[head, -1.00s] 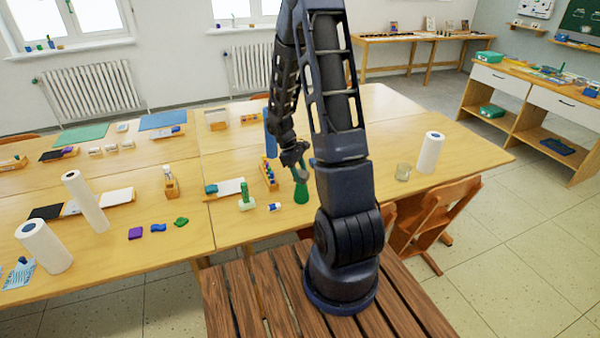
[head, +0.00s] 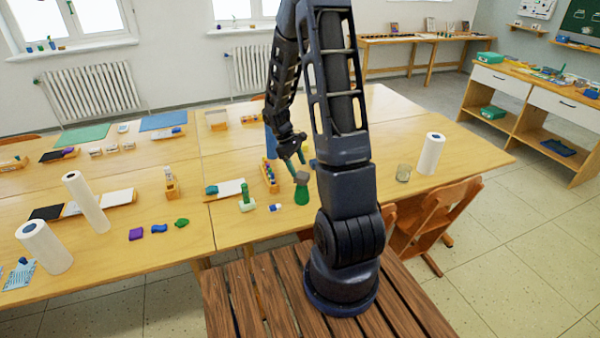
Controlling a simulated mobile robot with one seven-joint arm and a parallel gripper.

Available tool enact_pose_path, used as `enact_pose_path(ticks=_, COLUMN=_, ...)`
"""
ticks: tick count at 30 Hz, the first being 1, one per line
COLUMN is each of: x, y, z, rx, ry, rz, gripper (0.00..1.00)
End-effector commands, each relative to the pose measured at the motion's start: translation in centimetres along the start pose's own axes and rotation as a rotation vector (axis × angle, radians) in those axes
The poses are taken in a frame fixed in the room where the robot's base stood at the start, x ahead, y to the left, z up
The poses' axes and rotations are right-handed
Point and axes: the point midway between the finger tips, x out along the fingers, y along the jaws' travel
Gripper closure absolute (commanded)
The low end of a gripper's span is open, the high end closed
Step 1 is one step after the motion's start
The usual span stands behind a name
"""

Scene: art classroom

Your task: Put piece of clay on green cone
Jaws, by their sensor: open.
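The green cone (head: 302,196) stands on the wooden table near its front edge, just left of my arm's column. A grey lump, seemingly the piece of clay (head: 301,178), sits on top of the cone. My gripper (head: 297,163) is open just above the grey lump, with its fingers pointing down. I see a small gap between the fingers and the lump, though at this size contact is hard to rule out.
A rack of coloured bottles (head: 270,175) stands close left of the cone. A small blue-and-white block (head: 275,208) and a green cylinder (head: 247,195) are nearby. Purple clay (head: 136,234) lies at left.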

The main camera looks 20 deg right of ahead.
Motion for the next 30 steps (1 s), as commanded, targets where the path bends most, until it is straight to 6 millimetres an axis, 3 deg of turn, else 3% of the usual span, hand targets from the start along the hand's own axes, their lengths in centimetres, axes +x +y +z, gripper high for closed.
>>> enact_pose_path(ticks=3, x=-2.6, y=0.1, z=0.0, rx=0.001, ry=0.003, rz=0.003, gripper=0.31)
enact_pose_path(ticks=9, x=-5.9, y=0.1, z=0.0, rx=0.001, ry=0.002, rz=0.002, gripper=0.31)
enact_pose_path(ticks=19, x=-8.6, y=-0.1, z=0.3, rx=0.011, ry=0.007, rz=0.004, gripper=0.31)
enact_pose_path(ticks=30, x=-14.7, y=-3.0, z=5.5, rx=0.199, ry=0.140, rz=0.049, gripper=0.31)
